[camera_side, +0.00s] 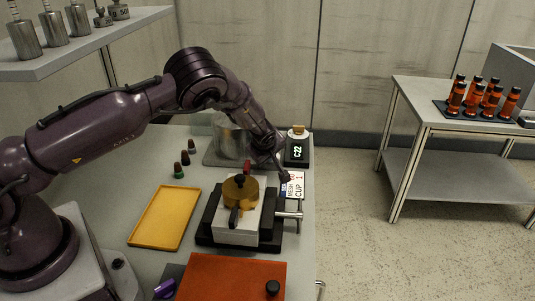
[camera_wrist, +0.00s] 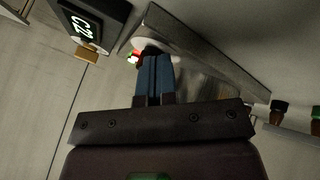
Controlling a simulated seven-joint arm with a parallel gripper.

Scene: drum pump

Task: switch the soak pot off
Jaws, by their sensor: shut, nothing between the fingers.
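The soak pot seems to be the silver metal vessel (camera_side: 228,140) on a grey base at the back of the bench, partly behind my arm. My gripper (camera_wrist: 153,58) shows two blue fingers side by side, shut and empty. In the wrist view their tips overlap a pale rounded part (camera_wrist: 170,43). A small red part (camera_wrist: 138,53) with a bit of green shows just left of the tips. Whether the fingers touch these parts I cannot tell. In the side view the fingertips are not clear.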

